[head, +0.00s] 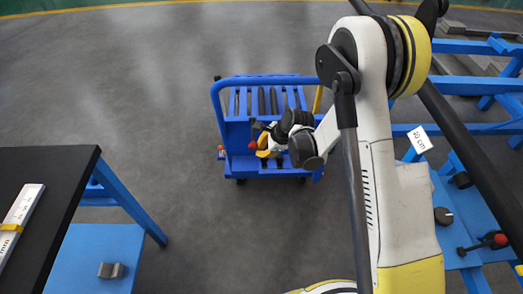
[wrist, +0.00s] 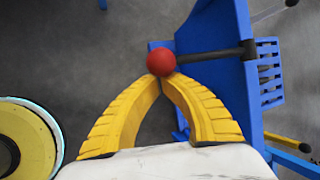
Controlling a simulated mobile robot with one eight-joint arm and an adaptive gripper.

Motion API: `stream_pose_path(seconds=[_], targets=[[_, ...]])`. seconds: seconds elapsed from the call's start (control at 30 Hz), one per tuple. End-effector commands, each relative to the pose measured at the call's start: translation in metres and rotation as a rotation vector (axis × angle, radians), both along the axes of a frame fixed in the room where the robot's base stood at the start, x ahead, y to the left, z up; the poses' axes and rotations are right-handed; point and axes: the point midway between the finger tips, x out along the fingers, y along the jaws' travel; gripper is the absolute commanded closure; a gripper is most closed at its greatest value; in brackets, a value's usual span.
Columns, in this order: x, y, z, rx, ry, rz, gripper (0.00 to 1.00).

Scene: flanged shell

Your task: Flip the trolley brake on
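The blue trolley (head: 228,135) stands on the grey floor, left of my arm in the head view. Its brake lever is a dark rod (wrist: 215,54) ending in a red ball knob (wrist: 161,61), and it runs sideways from a blue panel in the wrist view. The knob also shows small in the head view (head: 252,145). My gripper (wrist: 161,78) has its two yellow fingers brought together at the tips, directly below the knob in the wrist view. The knob is at the tips, not between the fingers. I cannot tell whether they touch it.
A dark-topped bench (head: 60,190) with a ruler (head: 18,215) stands at the left. Blue racks with dark bars (head: 465,130) stand at the right, beyond my arm. The floor left of and behind the trolley is clear.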

Motion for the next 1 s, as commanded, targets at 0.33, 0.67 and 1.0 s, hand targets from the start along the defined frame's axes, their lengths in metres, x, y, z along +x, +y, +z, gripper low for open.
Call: stream_pose_path(seconds=[0.33,0.67,1.0], targets=[[-0.001,0.0,0.007,0.003,0.096,0.0,1.0],[-0.002,0.0,0.013,0.007,0.194,0.001,1.0],[-0.005,0.0,0.032,0.01,0.256,0.0,1.0]])
